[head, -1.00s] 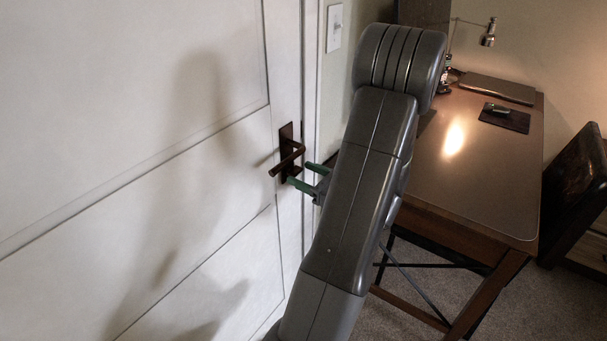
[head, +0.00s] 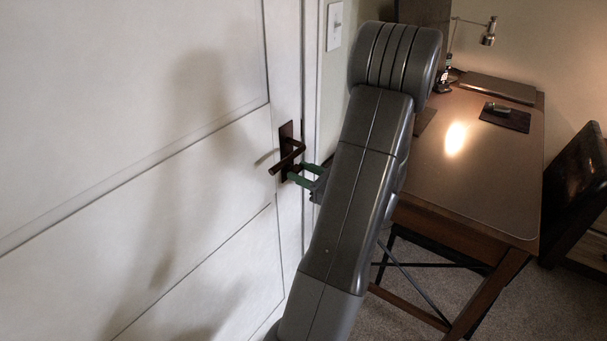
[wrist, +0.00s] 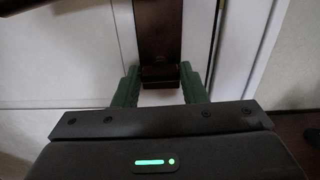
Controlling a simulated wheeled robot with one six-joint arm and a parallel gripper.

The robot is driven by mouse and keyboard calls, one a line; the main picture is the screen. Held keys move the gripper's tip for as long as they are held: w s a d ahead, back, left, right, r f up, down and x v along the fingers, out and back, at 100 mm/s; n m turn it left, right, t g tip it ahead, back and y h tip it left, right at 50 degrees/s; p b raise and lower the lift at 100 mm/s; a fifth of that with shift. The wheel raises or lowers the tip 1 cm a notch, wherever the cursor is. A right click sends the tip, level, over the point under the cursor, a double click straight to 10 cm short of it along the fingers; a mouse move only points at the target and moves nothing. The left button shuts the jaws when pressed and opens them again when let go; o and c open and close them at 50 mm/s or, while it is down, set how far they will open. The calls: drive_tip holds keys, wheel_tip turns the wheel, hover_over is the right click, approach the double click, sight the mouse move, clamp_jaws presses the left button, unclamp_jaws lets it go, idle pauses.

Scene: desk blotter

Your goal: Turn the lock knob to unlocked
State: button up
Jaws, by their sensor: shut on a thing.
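The lock knob (wrist: 160,76) is a small dark bronze piece at the lower end of the dark lock plate (wrist: 158,28) on the white door. My gripper (wrist: 159,72) has a green finger on each side of the knob and is shut on it. In the head view my gripper (head: 294,172) reaches the door from the right, just below the dark lever handle (head: 287,160). The plate also shows in the head view (head: 286,131). The knob is hard to make out there beside the fingers, and its turned angle is unclear.
The lever handle sticks out just above my fingers. The white door (head: 150,190) fills the left side. A light switch (head: 335,25) is on the wall beside the frame. A desk (head: 480,170) with a lamp (head: 488,38) stands at the right, with a dark chair (head: 575,190) beyond.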

drive_tip(key=n+b, duration=0.4)
drive_tip(key=b, duration=0.1)
drive_tip(key=shift+f+n, duration=0.3)
drive_tip(key=n+b, duration=0.4)
drive_tip(key=b, duration=0.1)
drive_tip(key=n+b, duration=0.5)
drive_tip(key=b, duration=0.1)
drive_tip(key=shift+s+a+f, duration=0.1)
drive_tip(key=shift+s+f, duration=0.05)
drive_tip(key=shift+f, duration=0.05)
drive_tip(key=n+b, duration=0.3)
drive_tip(key=b, duration=0.1)
drive_tip(key=shift+r+n, duration=0.15)
drive_tip(key=shift+n, duration=0.25)
drive_tip(key=shift+r+b, duration=0.1)
drive_tip(key=shift+b, duration=0.3)
drive_tip(key=o, duration=1)
